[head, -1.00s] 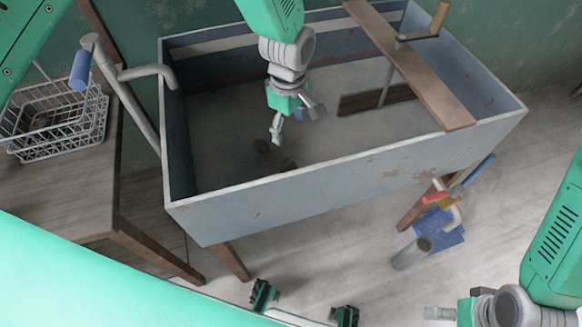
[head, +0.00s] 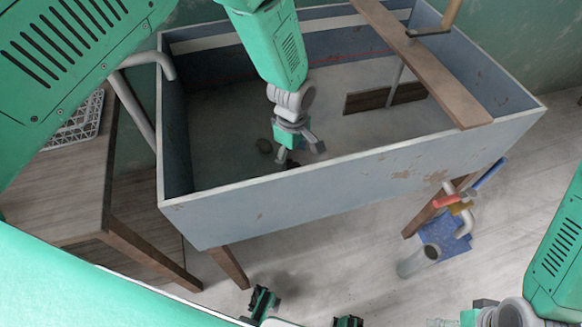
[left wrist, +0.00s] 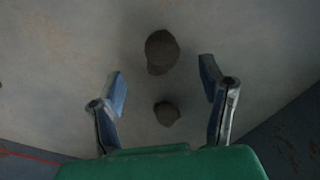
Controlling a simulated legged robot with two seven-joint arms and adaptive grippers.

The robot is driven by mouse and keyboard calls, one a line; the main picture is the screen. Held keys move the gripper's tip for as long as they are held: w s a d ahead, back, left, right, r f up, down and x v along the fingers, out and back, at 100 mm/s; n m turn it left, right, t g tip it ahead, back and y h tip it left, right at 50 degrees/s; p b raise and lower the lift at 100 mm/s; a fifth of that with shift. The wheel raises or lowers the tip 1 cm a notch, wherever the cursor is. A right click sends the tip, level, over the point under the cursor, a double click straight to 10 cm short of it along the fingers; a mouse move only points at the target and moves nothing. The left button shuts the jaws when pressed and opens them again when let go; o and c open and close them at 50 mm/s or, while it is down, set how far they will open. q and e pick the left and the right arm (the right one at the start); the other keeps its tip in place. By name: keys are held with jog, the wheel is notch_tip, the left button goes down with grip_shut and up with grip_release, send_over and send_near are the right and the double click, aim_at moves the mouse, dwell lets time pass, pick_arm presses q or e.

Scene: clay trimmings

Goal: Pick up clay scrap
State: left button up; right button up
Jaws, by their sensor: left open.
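Two dark, rounded clay scraps lie on the floor of the blue-grey trough (head: 330,170). In the left wrist view, the larger scrap (left wrist: 161,51) lies beyond the fingertips and the smaller scrap (left wrist: 166,113) appears between the open fingers (left wrist: 163,78). My left gripper is open and empty, pointing down inside the trough. My right gripper (head: 440,322) is cut off at the bottom edge, its jaws unclear.
A plank (head: 425,65) with a crank lies across the trough's right part. The trough's front wall (head: 350,178) stands close to my left gripper. A wooden table (head: 70,190) with a wire basket (head: 80,125) is at left. A clear cylinder (head: 418,260) and pipe pieces are at lower right.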

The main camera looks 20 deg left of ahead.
aim_at(292, 165)
pick_arm(q)
notch_tip(292, 165, down, 4)
jog(key=shift+s, duration=0.15)
jog(key=shift+d+f, duration=0.15)
jog(key=shift+f, duration=0.3)
jog(key=c, duration=0.4)
grip_shut()
